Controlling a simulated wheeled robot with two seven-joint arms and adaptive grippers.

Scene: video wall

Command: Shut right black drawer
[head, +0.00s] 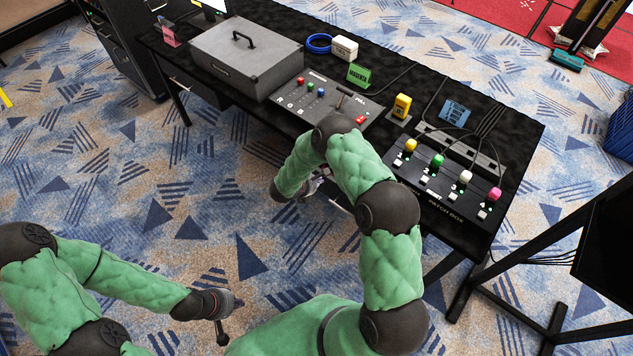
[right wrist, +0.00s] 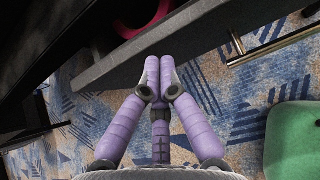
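The right black drawer shows in the right wrist view as a dark panel (right wrist: 110,72) with an open space behind it, so it stands open. A magenta item (right wrist: 140,20) lies inside. Its metal bar handle (right wrist: 272,45) is to the right of my fingers. My right gripper (right wrist: 160,62) has its purple fingers closed together, with nothing visible between them. The fingertips are at the drawer front; I cannot tell if they touch. In the head view my right gripper (head: 318,183) is below the table's front edge, and my arm hides most of the drawer. My left gripper (head: 222,325) hangs low over the carpet, away from the table.
The black table (head: 400,50) carries a grey case (head: 245,55), a button console (head: 325,103) and a patch box (head: 448,185) with coloured knobs. Another closed drawer (head: 195,88) is at the left. A black stand (head: 535,240) is at the right. Carpet before the table is clear.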

